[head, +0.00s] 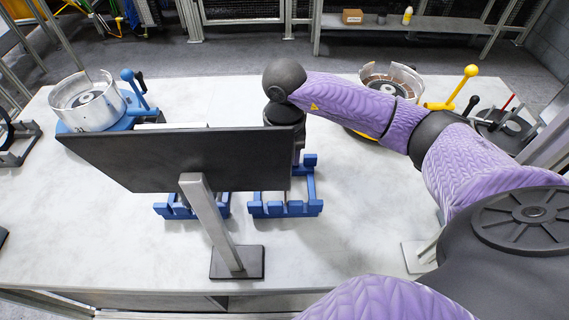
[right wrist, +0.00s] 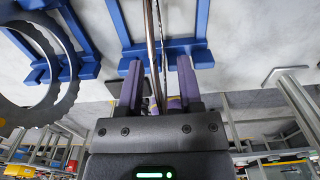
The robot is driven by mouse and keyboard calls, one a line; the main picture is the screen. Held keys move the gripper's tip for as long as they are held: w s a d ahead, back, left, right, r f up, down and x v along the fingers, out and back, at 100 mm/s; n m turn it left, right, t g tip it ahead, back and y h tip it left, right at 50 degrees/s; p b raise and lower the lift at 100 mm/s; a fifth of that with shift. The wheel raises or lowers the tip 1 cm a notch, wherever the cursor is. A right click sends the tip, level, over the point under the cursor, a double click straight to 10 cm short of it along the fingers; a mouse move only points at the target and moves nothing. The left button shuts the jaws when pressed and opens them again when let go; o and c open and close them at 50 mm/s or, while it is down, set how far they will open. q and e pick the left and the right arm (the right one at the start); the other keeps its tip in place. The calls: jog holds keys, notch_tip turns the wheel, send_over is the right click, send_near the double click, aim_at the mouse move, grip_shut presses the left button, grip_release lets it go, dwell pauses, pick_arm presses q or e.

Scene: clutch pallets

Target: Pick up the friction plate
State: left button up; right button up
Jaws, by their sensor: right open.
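In the right wrist view a thin disc (right wrist: 153,45), which looks like the friction plate, is seen nearly edge-on, standing upright at a blue rack (right wrist: 190,52). My right gripper (right wrist: 158,82) is open, with one finger on each side of the disc's edge. I cannot tell whether either finger touches it. In the head view my right arm reaches down behind a dark panel, which hides most of the gripper and the plates. The blue rack (head: 285,209) shows below the panel. My left gripper is not in view.
A grey toothed ring (right wrist: 72,75) stands in a neighbouring rack. The dark panel (head: 185,158) on a metal stand blocks the near side. Clutch housings stand at left (head: 88,106) and right (head: 405,82). The table (head: 110,245) is clear at the front left.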

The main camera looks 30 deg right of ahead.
grip_shut()
dwell(1.3)
